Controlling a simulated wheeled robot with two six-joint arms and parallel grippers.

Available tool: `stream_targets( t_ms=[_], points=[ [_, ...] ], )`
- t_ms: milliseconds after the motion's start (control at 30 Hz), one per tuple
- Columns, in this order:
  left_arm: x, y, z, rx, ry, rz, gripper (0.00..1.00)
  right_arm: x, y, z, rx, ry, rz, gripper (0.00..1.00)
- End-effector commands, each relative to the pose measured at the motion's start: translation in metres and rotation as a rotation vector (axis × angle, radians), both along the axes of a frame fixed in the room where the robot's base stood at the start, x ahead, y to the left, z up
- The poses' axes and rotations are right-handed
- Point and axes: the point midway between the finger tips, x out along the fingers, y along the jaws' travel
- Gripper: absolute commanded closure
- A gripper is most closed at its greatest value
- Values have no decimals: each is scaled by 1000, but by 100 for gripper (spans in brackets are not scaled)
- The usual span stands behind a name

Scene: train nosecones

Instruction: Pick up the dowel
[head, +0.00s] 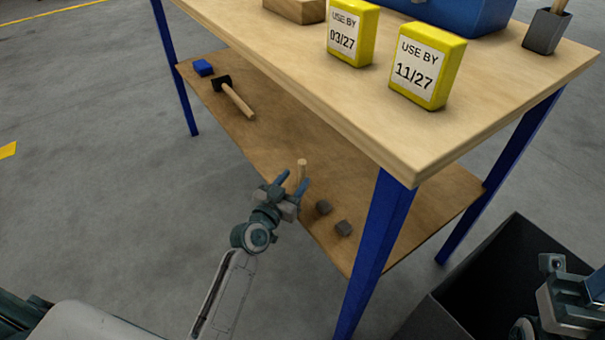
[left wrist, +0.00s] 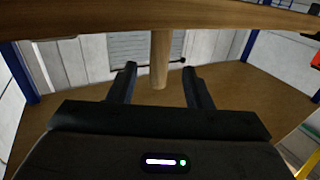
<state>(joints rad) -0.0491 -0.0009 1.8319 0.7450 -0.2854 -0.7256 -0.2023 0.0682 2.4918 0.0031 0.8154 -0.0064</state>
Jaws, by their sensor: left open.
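The dowel (head: 302,168) is a short pale wooden rod standing upright near the front edge of the lower shelf (head: 262,135) of the workbench. My left gripper (head: 291,183) is open at the shelf edge, with its fingers pointing at the dowel. In the left wrist view the dowel (left wrist: 159,62) shows between the two spread fingers (left wrist: 158,85), with gaps on both sides. Whether it lies fully between the fingertips in depth is hard to tell. Part of my right gripper (head: 578,290) shows at the lower right corner, its jaws unclear.
A hammer (head: 234,98) and a blue block (head: 203,67) lie farther left. A blue table leg (head: 376,240) and the overhanging tabletop (head: 290,85) bound the space. A dark bin (head: 515,250) stands at right.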

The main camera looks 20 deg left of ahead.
Motion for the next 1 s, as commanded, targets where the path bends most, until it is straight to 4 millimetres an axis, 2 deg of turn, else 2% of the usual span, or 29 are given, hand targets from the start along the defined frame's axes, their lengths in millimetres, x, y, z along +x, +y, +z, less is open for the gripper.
stream_targets(
  t_ms=[167, 300, 600, 833, 1000],
  points=[
    [26, -6, 7, -3, -3, 0, 55, 0, 0, 0, -1, 3, 0, 62],
    [43, -9, 5, -1, -1, 0, 55, 1, 0, -2, -1, 4, 0, 62],
    [47, -10, 5, 0, 0, 0, 55, 1, 0, -1, -1, 3, 0, 62],
    [47, -10, 5, 0, 0, 0, 100, 0, 0, -1, 0, 0, 0, 62],
    [47, -10, 5, 0, 0, 0, 100, 0, 0, 0, 0, -2, 0, 62]
  ],
)
